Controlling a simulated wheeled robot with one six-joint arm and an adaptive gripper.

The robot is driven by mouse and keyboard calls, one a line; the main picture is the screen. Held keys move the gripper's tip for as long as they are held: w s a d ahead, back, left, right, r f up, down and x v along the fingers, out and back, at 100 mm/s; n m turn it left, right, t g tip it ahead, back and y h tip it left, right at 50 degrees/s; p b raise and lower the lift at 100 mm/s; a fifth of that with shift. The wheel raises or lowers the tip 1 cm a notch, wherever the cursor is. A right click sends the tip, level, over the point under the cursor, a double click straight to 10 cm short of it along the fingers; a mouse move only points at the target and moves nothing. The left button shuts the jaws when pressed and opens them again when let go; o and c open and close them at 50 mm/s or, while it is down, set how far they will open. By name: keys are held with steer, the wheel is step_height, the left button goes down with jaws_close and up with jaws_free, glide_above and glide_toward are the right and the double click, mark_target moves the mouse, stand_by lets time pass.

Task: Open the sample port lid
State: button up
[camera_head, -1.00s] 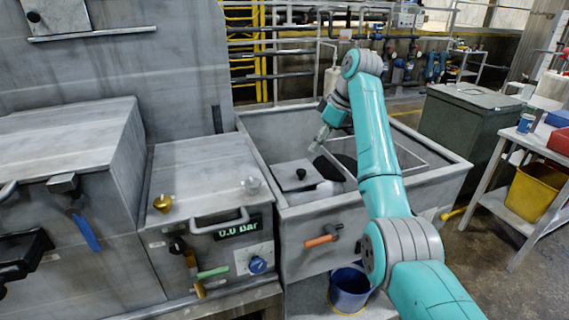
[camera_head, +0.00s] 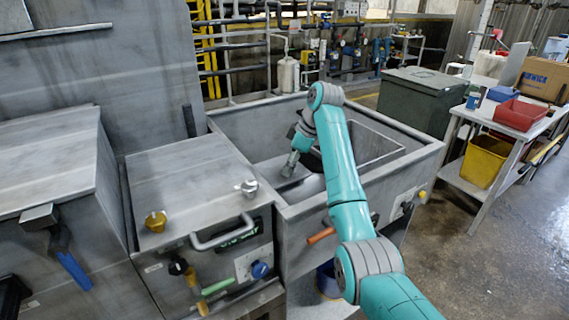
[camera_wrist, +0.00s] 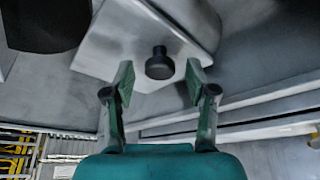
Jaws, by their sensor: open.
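The lid is a pale grey plate (camera_wrist: 112,42) with a black round knob (camera_wrist: 159,63) in the wrist view. My gripper (camera_wrist: 160,75) is open, with one finger on each side of the knob and a gap on both sides. In the head view my gripper (camera_head: 289,168) points down into the grey basin (camera_head: 415,160) and hides the knob. I cannot tell whether the fingertips are level with the knob. A dark round shape (camera_wrist: 40,18) lies beside the plate in the wrist view.
The basin walls surround my gripper. Left of it stands a grey cabinet with a bar handle (camera_head: 222,234), a gold knob (camera_head: 156,221) and a silver knob (camera_head: 247,187). A shelf table with a red bin (camera_head: 519,114) and a yellow bucket (camera_head: 485,161) stands at right.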

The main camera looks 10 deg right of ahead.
jaws_close()
steer(key=shift+w+r, duration=0.1)
steer(key=shift+r, duration=0.15)
